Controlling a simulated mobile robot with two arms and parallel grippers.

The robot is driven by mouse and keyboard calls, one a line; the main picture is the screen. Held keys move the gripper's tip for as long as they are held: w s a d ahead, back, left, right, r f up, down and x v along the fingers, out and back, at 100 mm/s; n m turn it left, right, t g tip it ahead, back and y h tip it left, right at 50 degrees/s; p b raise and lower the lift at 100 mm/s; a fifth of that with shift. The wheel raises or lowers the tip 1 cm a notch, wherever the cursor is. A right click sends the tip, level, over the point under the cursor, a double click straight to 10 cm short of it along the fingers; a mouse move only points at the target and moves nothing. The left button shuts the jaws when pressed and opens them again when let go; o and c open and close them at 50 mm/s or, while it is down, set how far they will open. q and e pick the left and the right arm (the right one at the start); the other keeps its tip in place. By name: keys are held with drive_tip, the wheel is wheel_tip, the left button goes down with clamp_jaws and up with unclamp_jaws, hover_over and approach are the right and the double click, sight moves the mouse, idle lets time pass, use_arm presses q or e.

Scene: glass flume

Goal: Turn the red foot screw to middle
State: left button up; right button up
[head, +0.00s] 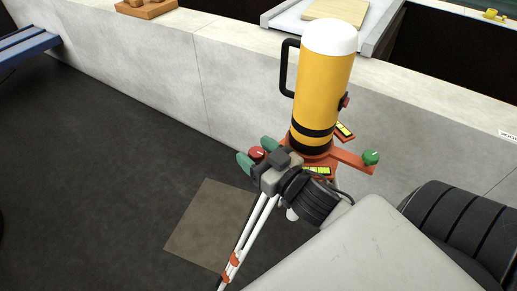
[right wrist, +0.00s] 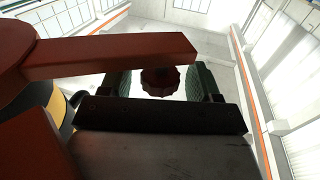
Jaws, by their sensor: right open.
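The red foot screw (head: 257,152) is at the left end of the orange-red base (head: 352,160) under a yellow instrument (head: 318,85) with a white cap. A green foot screw (head: 371,157) is at the base's right end. My right gripper (head: 256,154) is open, its green-padded fingers on either side of the red screw. In the right wrist view the ribbed red screw (right wrist: 160,82) shows between the two fingers (right wrist: 161,86), below a red base arm (right wrist: 110,55). Gaps seem to show beside it; contact is hard to tell. My left gripper is out of view.
Tripod legs (head: 248,238) stand below the base near a brown floor patch (head: 205,222). Two yellow-green level vials (head: 316,170) (head: 345,131) sit at the base. A pale wall (head: 240,85) runs close behind the instrument. A blue bench (head: 25,44) is far left; the dark floor between is clear.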

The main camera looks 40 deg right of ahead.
drive_tip(key=shift+s+f, duration=0.15)
drive_tip(key=shift+s, duration=0.3)
drive_tip(key=s, duration=0.1)
drive_tip(key=s+b, duration=0.2)
drive_tip(key=s, duration=0.1)
drive_tip(key=shift+d+f, duration=0.1)
drive_tip(key=shift+d, duration=0.2)
drive_tip(key=p, duration=0.3)
approach(262, 159)
drive_tip(key=shift+w+r, duration=0.2)
drive_tip(key=shift+w, duration=0.15)
